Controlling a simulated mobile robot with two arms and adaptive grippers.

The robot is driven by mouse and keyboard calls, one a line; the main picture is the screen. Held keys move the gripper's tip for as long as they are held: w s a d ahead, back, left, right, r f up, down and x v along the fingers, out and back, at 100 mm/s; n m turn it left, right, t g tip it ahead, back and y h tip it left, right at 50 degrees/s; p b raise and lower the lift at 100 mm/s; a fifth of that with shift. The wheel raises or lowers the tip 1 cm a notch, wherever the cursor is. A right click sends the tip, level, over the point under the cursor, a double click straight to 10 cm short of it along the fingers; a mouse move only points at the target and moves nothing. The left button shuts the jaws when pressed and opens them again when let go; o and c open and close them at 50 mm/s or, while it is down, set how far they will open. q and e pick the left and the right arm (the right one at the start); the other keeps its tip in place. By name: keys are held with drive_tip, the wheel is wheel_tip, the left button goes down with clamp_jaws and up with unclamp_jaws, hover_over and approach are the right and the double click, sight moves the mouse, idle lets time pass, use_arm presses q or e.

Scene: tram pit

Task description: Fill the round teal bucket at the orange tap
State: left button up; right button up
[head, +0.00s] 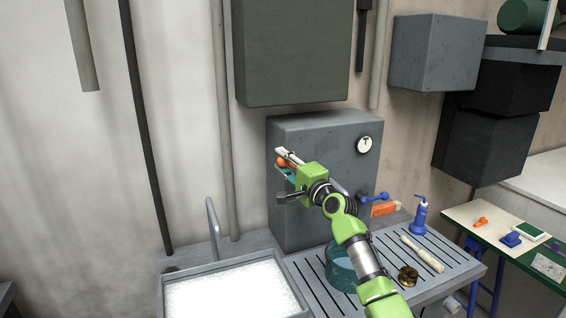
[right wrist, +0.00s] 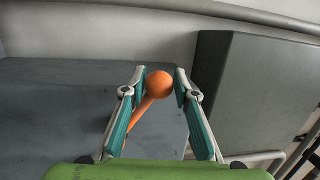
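The teal bucket (head: 340,274) stands on the slatted drainboard below the grey wall box, partly hidden behind my right arm. My right gripper (head: 283,160) is in front of the grey box. In the right wrist view its teal-padded fingers (right wrist: 160,92) are open, one on each side of an orange ball-ended lever (right wrist: 159,84). Small gaps show between the ball and the fingertips. The orange lever also shows in the head view (head: 283,163), partly covered by the fingers. The spout and any water in the bucket are hidden. My left gripper is not in view.
The grey box (head: 310,135) carries a round gauge (head: 364,145) and a blue lever (head: 375,197). An orange block (head: 384,209), blue pump bottle (head: 420,214), pale roller (head: 422,254) and brass piece (head: 408,275) are to the right. A white-filled basin (head: 190,282) is at left.

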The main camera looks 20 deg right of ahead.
drive_tip(key=shift+o, duration=0.7)
drive_tip(key=shift+s+d+f, duration=0.15)
drive_tip(key=shift+s, duration=0.55)
drive_tip(key=v, duration=1)
drive_tip(key=shift+s+d, duration=0.15)
drive_tip(key=shift+s, duration=0.1)
idle(5.3)
